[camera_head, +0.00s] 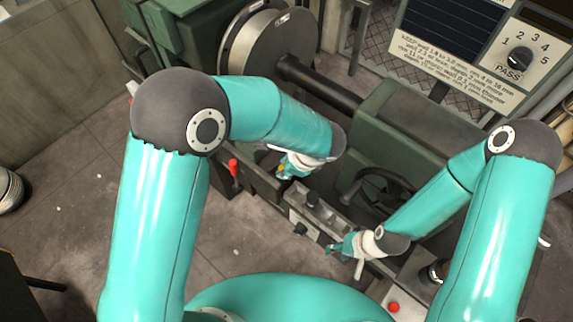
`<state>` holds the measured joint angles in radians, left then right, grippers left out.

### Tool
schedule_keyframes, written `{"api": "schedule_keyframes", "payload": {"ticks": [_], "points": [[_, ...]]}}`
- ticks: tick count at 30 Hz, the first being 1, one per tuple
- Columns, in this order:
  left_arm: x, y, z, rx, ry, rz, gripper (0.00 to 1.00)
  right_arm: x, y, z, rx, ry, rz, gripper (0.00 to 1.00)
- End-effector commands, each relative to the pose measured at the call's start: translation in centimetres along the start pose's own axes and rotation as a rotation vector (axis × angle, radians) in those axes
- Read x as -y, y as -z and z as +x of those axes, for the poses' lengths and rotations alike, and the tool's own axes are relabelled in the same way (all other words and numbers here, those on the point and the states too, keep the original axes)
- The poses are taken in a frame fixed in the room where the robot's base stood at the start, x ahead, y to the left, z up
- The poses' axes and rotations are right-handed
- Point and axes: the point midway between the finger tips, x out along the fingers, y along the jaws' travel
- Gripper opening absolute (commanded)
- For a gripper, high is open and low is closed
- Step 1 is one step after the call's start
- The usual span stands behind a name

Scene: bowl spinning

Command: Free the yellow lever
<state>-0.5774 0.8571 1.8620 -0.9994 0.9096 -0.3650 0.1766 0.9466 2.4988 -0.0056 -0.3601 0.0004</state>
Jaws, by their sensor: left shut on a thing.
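My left gripper (287,170) is at the front of the green machine, below the end of my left arm. It is shut on the yellow lever (281,168), of which only a small yellow patch shows beside the fingers. The rest of the lever is hidden by my gripper and arm. My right gripper (343,248) is lower and to the right, by the machine's front rail. Its fingers are too small to show whether they are open or shut, and a pale bar lies close to it.
A red-knobbed lever (234,168) stands left of my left gripper. A handwheel (384,190) sits behind my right gripper. A spinning chuck (262,45), a dial panel (518,60) and a red button (393,307) also show. Open floor lies at left.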

Motion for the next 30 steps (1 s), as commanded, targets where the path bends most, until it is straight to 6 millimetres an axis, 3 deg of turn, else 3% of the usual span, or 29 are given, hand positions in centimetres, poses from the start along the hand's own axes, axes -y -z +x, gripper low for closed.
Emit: {"api": "schedule_keyframes", "payload": {"ticks": [8,18,30], "points": [[0.3,-0.6,-0.2,-0.042,-0.021,-0.003,0.00,0.3,0.0,-0.7,0.000,0.000,0.000,0.40],[1.3,-2.3,0.1,-0.228,-0.114,-0.008,0.00,0.9,0.0,-2.6,0.000,0.000,0.000,0.40],[2.3,-4.2,1.4,-0.470,-0.235,-0.008,0.00,0.9,0.0,-2.4,0.000,0.000,0.000,0.40]]}}
